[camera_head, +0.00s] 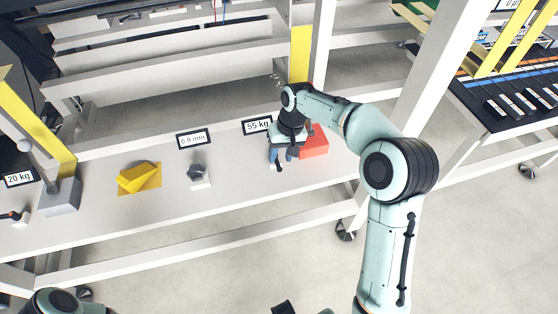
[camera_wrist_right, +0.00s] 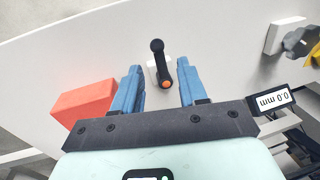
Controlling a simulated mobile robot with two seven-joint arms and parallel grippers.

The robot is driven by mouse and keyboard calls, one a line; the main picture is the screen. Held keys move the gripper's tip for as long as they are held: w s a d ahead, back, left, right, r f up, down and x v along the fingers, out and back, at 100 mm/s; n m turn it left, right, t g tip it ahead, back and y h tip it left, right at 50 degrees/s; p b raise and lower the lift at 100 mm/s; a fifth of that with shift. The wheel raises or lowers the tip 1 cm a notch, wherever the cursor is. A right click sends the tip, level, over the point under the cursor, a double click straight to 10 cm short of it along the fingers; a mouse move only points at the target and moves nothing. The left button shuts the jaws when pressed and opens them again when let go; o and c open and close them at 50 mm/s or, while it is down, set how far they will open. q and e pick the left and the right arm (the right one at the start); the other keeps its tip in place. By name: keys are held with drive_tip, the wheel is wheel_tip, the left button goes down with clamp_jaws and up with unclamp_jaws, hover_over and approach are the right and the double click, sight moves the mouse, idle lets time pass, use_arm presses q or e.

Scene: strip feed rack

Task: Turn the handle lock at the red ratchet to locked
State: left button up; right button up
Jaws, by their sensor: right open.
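The red ratchet (camera_head: 315,142) is a red block on the white shelf, partly behind my right gripper (camera_head: 281,158). It also shows left of the fingers in the right wrist view (camera_wrist_right: 84,102). The handle lock (camera_wrist_right: 158,58) is a black lever with a round knob and an orange end, on a small white base. It shows between and just beyond the two blue fingertips of my right gripper (camera_wrist_right: 160,82). The fingers are open, one on each side of the lever, with visible gaps. In the head view the gripper hides most of it. My left gripper is not in view.
A 55 kg display (camera_head: 257,126) stands behind the gripper. Left along the shelf are a grey knob (camera_head: 198,174), a 0.0 mm display (camera_head: 193,139), a yellow block (camera_head: 138,177) and a grey block (camera_head: 60,196) under a yellow post. A white upright (camera_head: 437,75) rises at right.

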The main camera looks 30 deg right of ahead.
sight(277, 163)
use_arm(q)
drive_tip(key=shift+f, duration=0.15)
use_arm(e)
drive_tip(key=shift+w+a+f, duration=0.1)
drive_tip(key=shift+a+f, duration=0.05)
drive_tip(key=shift+f, duration=0.55)
drive_tip(key=shift+a+f, duration=0.1)
drive_tip(key=shift+f, duration=0.6)
clamp_jaws()
